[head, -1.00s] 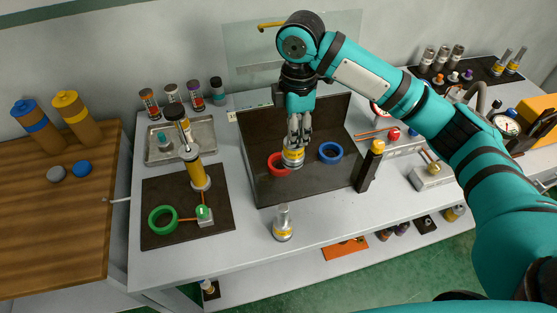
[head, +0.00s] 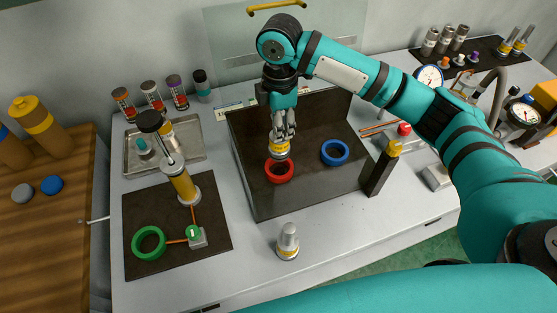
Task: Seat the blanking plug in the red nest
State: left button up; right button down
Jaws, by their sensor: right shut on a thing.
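The red nest (head: 279,172) is a ring on the dark panel of the bench fixture, left of a blue ring (head: 334,153). My right gripper (head: 281,138) points down and is shut on a silver plug with a yellow band (head: 280,150). The plug is roughly upright at the red nest, and its lower end overlaps the ring's back edge in the picture. I cannot tell whether it touches or is still above the ring. The gripper fingers hide the plug's upper part. My left gripper is not in view.
A similar silver piece with a yellow band (head: 288,243) stands on the bench in front of the fixture. A dark post with a yellow top (head: 381,168) stands to the right. A dark mat (head: 138,210) with a green ring (head: 149,243) lies to the left.

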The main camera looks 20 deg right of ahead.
aim_at(279, 148)
notch_tip(279, 148, down, 4)
jog(key=shift+w+f+p, duration=0.1)
jog(key=shift+w+p, duration=0.05)
jog(key=shift+p, duration=0.2)
jog(key=shift+f, duration=0.55)
notch_tip(279, 148, down, 2)
jog(key=shift+f+p, duration=0.2)
jog(key=shift+p, duration=0.2)
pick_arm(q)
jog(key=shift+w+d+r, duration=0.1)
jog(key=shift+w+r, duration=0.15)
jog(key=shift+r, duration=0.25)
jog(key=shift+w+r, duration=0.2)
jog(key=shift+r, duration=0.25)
pick_arm(e)
jog(key=shift+f, duration=0.25)
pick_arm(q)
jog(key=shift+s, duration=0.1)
pick_arm(e)
jog(key=c, duration=1.1)
grip_release()
jog(key=shift+f, duration=0.15)
notch_tip(279, 148, up, 11)
jog(key=shift+f+b, duration=0.1)
jog(key=shift+b, duration=1.15)
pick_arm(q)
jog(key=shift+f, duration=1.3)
pick_arm(e)
jog(key=shift+r, duration=0.75)
